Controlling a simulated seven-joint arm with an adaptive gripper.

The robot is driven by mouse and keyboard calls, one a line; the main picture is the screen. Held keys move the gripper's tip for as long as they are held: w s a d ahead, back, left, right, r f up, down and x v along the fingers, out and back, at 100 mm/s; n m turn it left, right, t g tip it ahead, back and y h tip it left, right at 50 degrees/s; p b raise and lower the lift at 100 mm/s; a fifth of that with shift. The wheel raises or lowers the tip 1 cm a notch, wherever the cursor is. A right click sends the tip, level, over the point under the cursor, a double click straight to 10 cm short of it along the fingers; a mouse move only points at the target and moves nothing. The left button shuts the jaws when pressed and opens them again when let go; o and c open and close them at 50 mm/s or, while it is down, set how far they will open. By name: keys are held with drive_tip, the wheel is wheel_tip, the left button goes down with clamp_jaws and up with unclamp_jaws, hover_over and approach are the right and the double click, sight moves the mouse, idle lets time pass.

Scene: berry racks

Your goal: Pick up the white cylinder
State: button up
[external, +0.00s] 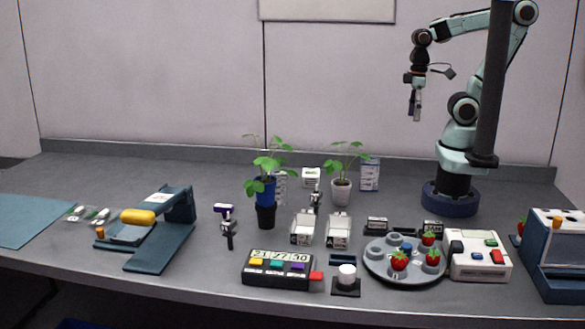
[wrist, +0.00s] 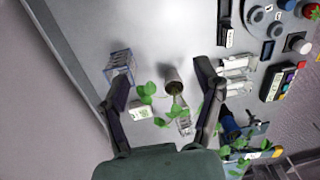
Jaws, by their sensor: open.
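The white cylinder (external: 346,272) stands upright on a small dark square base near the front edge of the table, in the middle of the external view. In the wrist view a white round top (wrist: 299,44) near the right edge appears to be the same cylinder. My gripper (external: 416,112) is high above the back right of the table, pointing down and well away from the cylinder. In the wrist view my gripper's fingers (wrist: 158,85) are spread apart with nothing held between them.
A round grey tray (external: 377,269) with strawberries is just right of the cylinder. A black button box (external: 277,272) is to its left. Clear bins (external: 338,232) and potted plants (external: 342,185) stand behind. A white button box (external: 478,257) is farther right.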

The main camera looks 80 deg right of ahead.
drive_tip(key=w+a+r+t, duration=0.1)
drive_tip(key=w+r+t, duration=0.45)
drive_tip(key=w, duration=0.75)
drive_tip(key=w+a+r+n+g+y, duration=0.1)
drive_tip(key=w+a+n, duration=0.1)
drive_tip(key=w+a, duration=0.95)
drive_tip(key=w+a+f+n, duration=0.2)
drive_tip(key=a+f, duration=0.4)
drive_tip(key=a, duration=0.6)
drive_tip(key=n+g, duration=0.4)
hover_over(348, 268)
drive_tip(key=shift+h, duration=0.3)
drive_tip(key=f, duration=1.7)
drive_tip(key=shift+s+d, duration=0.2)
drive_tip(key=shift+d, duration=0.1)
drive_tip(key=shift+s+a+f, duration=0.1)
drive_tip(key=shift+s+f, duration=0.05)
drive_tip(key=shift+f, duration=0.15)
drive_tip(key=f, duration=0.6)
drive_tip(key=shift+w+a, duration=0.3)
drive_tip(key=shift+w, duration=0.1)
drive_tip(key=shift+r, duration=0.1)
clamp_jaws()
